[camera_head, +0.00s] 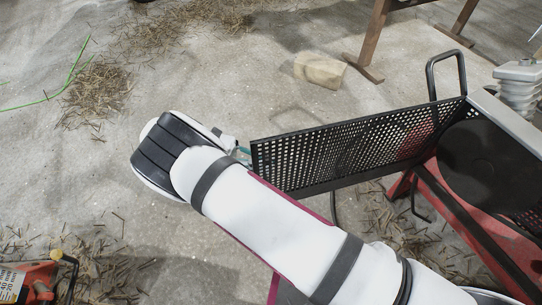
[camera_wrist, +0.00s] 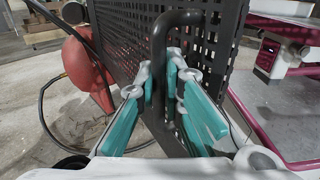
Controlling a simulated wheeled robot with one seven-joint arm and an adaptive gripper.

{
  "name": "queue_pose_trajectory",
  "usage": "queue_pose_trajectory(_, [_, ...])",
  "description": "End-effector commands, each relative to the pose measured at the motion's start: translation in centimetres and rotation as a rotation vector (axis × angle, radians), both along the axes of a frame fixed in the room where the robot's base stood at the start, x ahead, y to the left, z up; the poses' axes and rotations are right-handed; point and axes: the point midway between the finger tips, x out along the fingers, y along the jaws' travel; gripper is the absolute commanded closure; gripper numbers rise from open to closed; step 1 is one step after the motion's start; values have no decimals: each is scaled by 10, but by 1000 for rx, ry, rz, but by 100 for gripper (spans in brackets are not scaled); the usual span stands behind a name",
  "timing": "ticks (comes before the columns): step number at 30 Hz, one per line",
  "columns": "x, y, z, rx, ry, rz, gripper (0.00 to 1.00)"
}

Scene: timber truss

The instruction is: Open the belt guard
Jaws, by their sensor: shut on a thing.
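The belt guard (camera_head: 340,150) is a black perforated metal panel. In the head view it stands out leftward from the red machine (camera_head: 470,225), leaving a dark round disc (camera_head: 480,165) exposed. My gripper (camera_head: 240,153) is at the panel's far left end, mostly hidden behind my white arm. In the wrist view the guard (camera_wrist: 122,40) fills the upper middle, with a bent black bar handle (camera_wrist: 160,45) on it. My gripper (camera_wrist: 164,85), with its teal pads, is shut around the lower part of this handle.
A black loop handle (camera_head: 446,68) rises at the machine's right. A stone-like block (camera_head: 320,70) and a wooden trestle (camera_head: 373,35) stand behind. An orange tool (camera_head: 28,280) lies at lower left. Concrete floor left of the guard is mostly clear, with scattered wood chips.

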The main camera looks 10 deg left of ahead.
Motion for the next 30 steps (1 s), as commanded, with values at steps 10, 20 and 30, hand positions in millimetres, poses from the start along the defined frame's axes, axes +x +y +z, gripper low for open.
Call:
queue_pose_trajectory(10, [-2, 1, -1, -1, 3, -6, 100])
queue_pose_trajectory(20, [-2, 1, -1, -1, 1, -6, 77])
queue_pose_trajectory(30, [-2, 2, 11, 1, 0, -5, 77])
